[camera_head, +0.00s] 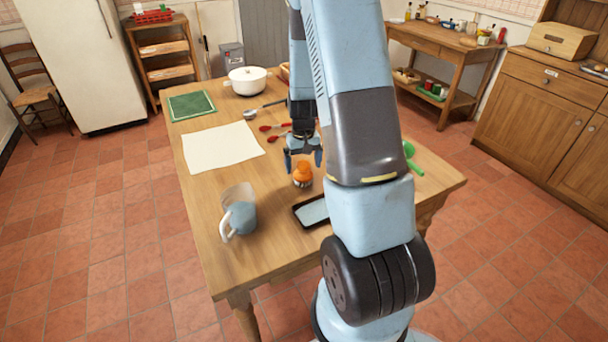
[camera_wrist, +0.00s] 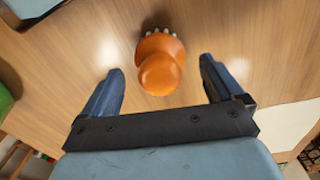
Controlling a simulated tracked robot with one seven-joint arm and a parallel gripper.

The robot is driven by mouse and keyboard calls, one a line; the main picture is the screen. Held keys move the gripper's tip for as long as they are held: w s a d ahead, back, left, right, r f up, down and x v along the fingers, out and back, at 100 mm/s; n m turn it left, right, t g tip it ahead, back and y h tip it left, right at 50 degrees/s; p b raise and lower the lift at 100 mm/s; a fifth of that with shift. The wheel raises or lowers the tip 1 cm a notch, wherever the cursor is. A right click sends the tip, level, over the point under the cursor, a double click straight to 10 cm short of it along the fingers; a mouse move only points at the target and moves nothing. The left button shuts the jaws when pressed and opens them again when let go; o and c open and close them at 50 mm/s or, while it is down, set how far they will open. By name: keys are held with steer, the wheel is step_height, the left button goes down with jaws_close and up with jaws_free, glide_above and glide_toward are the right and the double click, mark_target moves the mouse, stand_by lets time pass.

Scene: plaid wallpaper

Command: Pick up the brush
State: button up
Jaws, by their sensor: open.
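The brush (camera_head: 302,176) has a rounded orange handle and pale bristles, and stands on the wooden table (camera_head: 226,262). In the wrist view the brush (camera_wrist: 161,66) shows its orange knob from above, with the bristles at its far edge. My gripper (camera_head: 303,161) is over the table just above and behind the brush in the head view. In the wrist view my gripper (camera_wrist: 161,80) is open, with one blue finger on each side of the orange knob and a gap on both sides. Neither finger touches the brush.
A blue-grey mug (camera_head: 240,217) stands at the table's left front. A dark-rimmed tray (camera_head: 311,212) lies just in front of the brush. Red utensils (camera_head: 275,133), a ladle (camera_head: 258,110), a white cloth (camera_head: 222,147) and a white pot (camera_head: 248,80) lie farther back. A green item (camera_head: 411,157) is at right.

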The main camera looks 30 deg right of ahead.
mark_target(303, 172)
steer(key=shift+f, duration=1.85)
steer(key=c, duration=1.2)
